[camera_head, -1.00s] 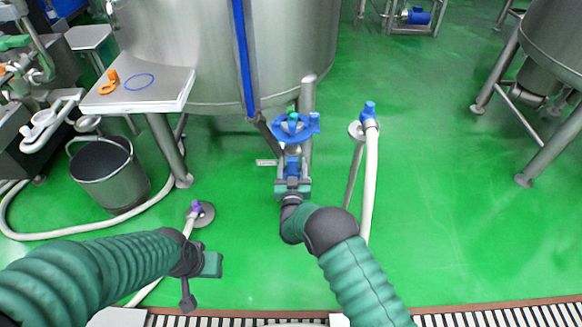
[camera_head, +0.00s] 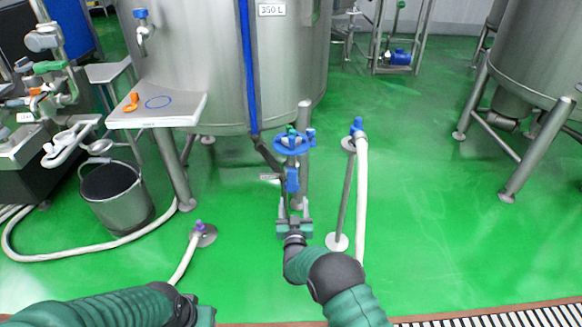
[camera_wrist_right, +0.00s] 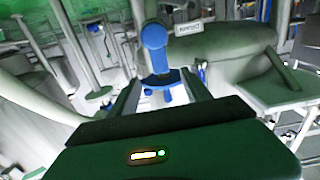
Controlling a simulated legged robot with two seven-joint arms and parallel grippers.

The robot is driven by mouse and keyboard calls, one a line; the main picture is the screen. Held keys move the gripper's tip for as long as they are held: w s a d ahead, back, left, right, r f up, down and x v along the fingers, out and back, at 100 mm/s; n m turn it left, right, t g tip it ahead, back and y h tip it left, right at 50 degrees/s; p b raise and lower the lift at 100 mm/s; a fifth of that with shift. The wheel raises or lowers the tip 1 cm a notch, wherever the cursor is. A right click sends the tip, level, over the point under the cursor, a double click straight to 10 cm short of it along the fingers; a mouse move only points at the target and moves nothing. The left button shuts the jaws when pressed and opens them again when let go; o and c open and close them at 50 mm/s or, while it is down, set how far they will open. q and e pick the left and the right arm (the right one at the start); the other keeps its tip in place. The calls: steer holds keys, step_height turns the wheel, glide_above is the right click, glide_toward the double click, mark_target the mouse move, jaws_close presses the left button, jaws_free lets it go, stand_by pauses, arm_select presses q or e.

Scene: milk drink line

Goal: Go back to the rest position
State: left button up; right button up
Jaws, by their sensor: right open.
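My right gripper (camera_head: 294,208) is open, with its two fingers pointing away from me just below and in front of the blue valve (camera_head: 291,146) at the foot of the large tank. In the right wrist view the open fingers (camera_wrist_right: 161,92) have the valve's blue part (camera_wrist_right: 154,47) ahead, with nothing held between them. Whether a fingertip still touches the valve is hard to tell. My left gripper (camera_head: 203,315) is low at the bottom edge, partly cut off, and its jaws do not show clearly.
A metal side table (camera_head: 170,110) holds an orange fitting (camera_head: 131,102). Below it stands a grey bucket (camera_head: 117,197) beside a white hose. A hose with a blue end (camera_head: 357,128) hangs on a stand right of the valve.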

steer(key=shift+r, duration=0.1)
steer(key=s+d+r+g, duration=0.4)
steer(key=s+d+g, duration=0.3)
steer(key=s+d, duration=0.1)
steer(key=s+d+g, duration=0.3)
steer(key=s, duration=0.7)
steer(key=s+d+g, duration=0.2)
steer(key=s+d, duration=0.1)
steer(key=s, duration=0.8)
steer(key=s+d+g, duration=0.3)
steer(key=s, duration=0.7)
step_height(320, 180, up, 36)
steer(key=p, duration=3.5)
steer(key=shift+s+d+p, duration=0.25)
steer(key=shift+s+p, duration=0.05)
steer(key=shift+s, duration=0.15)
steer(key=shift+f, duration=0.1)
